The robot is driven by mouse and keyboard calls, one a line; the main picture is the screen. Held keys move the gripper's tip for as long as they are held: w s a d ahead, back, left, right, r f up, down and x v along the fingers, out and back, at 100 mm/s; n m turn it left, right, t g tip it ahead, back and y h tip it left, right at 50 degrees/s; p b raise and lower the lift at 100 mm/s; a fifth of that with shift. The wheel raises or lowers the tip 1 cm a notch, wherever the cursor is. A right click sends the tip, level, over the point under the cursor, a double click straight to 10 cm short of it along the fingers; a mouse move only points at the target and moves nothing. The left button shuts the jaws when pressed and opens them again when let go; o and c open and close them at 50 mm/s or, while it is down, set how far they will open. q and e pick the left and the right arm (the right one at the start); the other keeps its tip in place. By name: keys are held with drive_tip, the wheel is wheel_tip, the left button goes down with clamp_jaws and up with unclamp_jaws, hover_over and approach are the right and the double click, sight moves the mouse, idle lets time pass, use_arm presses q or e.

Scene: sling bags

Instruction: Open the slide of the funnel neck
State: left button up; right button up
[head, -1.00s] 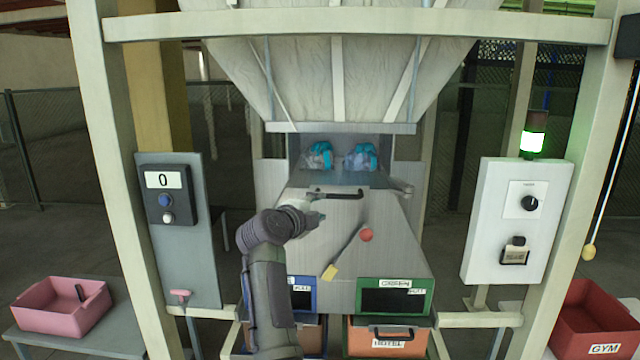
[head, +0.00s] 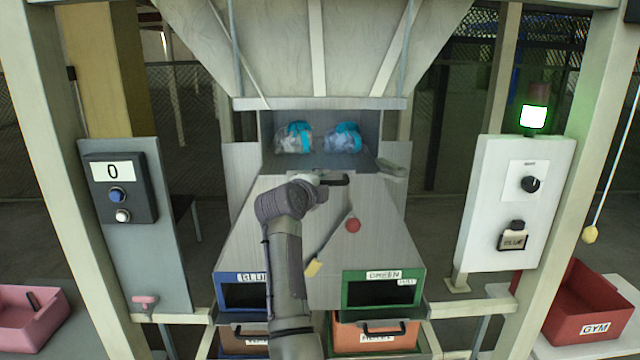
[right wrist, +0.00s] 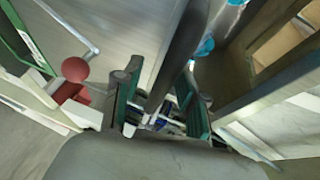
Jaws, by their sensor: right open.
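The funnel neck (head: 320,103) ends above an opening where two clear bags with blue straps (head: 294,137) (head: 343,138) lie side by side. A dark bar handle (head: 338,181) stands at the top of the sloping metal chute, just below the bags; I take it for the slide's handle. My right gripper (head: 316,181) is at the left end of this handle, partly hidden by its own wrist. In the right wrist view the open fingers (right wrist: 160,112) have green pads, and the dark bar (right wrist: 178,55) runs between them. I cannot tell whether they touch it. My left gripper is out of view.
A lever with a red ball (head: 353,225) is on the chute, right of my arm. Below are the blue bin frame (head: 227,278) and green bin frame (head: 416,290). A counter box showing 0 (head: 120,187) is left; a white panel with a lit green lamp (head: 533,117) is right.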

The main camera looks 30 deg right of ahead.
drive_tip(key=shift+s+r, duration=0.1)
drive_tip(key=shift+s, duration=0.1)
drive_tip(key=shift+c, duration=0.3)
clamp_jaws()
